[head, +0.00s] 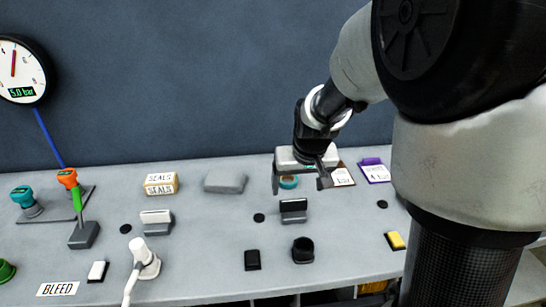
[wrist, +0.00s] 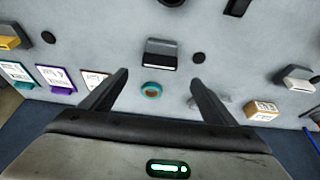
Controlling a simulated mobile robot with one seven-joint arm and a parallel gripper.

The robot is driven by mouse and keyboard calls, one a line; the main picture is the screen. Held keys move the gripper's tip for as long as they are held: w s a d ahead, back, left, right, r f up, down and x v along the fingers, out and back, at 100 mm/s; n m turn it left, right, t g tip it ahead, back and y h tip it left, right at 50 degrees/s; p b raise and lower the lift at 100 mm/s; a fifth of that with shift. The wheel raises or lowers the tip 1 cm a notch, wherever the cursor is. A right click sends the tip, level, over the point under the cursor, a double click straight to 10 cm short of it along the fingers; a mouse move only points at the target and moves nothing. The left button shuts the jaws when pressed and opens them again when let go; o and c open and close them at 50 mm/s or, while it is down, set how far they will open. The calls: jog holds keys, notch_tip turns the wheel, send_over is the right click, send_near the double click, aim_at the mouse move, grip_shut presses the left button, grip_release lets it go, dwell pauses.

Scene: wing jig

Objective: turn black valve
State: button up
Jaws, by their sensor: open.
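A round black knob (head: 303,250), which looks like the black valve, stands on the grey panel near its front edge. Only its edge shows at the top of the wrist view (wrist: 172,2). My gripper (head: 300,182) is open and empty above the panel, farther back than the knob. In the wrist view, a teal ring (wrist: 151,90) lies between the open fingers (wrist: 160,80), below them. Nothing is held.
A grey-and-black rocker (head: 294,210) stands between my gripper and the knob. A flat black switch (head: 252,260) is left of the knob, and a white hose fitting (head: 145,260) farther left. A yellow switch (head: 395,240) is at right. The gauge (head: 20,70) reads 5.0 bar.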

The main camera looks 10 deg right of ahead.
aim_at(294, 202)
jog(key=b+x, duration=0.1)
jog(key=x, duration=0.9)
jog(key=shift+r, duration=0.1)
jog(key=shift+c, duration=0.2)
jog(key=c, duration=1)
